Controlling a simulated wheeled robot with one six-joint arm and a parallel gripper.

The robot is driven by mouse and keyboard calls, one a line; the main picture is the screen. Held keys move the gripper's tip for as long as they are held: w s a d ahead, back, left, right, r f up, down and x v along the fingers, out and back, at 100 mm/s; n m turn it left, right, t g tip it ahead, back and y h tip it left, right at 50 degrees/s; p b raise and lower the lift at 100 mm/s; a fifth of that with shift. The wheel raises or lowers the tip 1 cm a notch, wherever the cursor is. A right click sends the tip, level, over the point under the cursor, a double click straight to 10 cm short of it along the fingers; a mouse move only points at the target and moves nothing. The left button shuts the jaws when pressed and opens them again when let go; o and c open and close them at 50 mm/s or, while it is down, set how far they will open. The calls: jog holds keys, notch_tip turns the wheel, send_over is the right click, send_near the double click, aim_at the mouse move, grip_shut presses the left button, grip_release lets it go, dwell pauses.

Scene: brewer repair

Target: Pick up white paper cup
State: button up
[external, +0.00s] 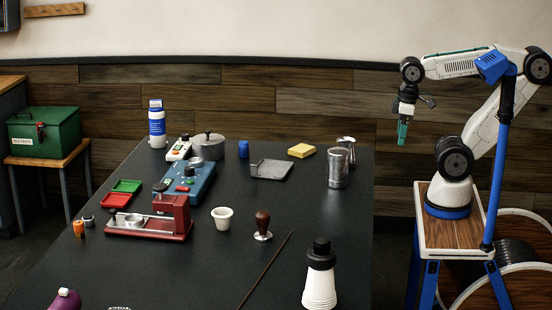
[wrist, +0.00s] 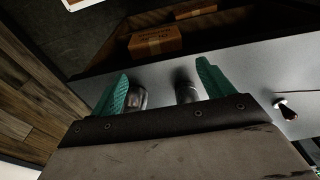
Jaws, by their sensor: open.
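The white paper cup (external: 222,219) stands upright on the dark table (external: 210,265), near its middle, between the red press-like device and the tamper. I cannot make it out in the wrist view. My gripper (external: 402,132) hangs pointing down beyond the table's right side, well apart from the cup and higher than the table top. Its two green fingers are apart in the wrist view (wrist: 163,82), with nothing held between them.
A tamper (external: 263,226) stands right of the cup; a thin dark rod (external: 266,270) lies in front. A ribbed white item with black top (external: 319,280) stands at the front right. The red device (external: 160,220) is left. A metal canister (external: 339,168) stands near the right edge.

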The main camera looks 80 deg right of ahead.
jog(key=w+a+n+t+y, duration=0.1)
jog(key=w+a, duration=0.3)
jog(key=w, duration=0.4)
jog(key=w+a+n+t+y, duration=0.1)
jog(key=w+a+t, duration=0.15)
jog(key=w, duration=0.55)
jog(key=n+t+y, duration=0.2)
jog(key=t, duration=0.2)
send_near(224, 212)
jog(key=s+d+r, duration=0.3)
jog(key=s+d, duration=0.3)
jog(key=w+a+f, duration=0.1)
jog(key=w+a, duration=0.1)
jog(key=a, duration=0.1)
jog(key=w+a+f+t, duration=0.1)
jog(key=a+f, duration=0.1)
jog(key=a, duration=0.1)
jog(key=w+a+f+t, duration=0.1)
jog(key=w+a+f, duration=0.1)
jog(key=a, duration=0.1)
jog(key=shift+w+f+n+y, duration=0.15)
jog(key=shift+w+n+y, duration=0.15)
jog(key=shift+w+y, duration=0.1)
jog(key=x, duration=0.7)
jog(key=shift+w+d, duration=0.15)
jog(key=shift+w, duration=0.35)
jog(key=shift+c, duration=0.3)
jog(key=c, duration=1)
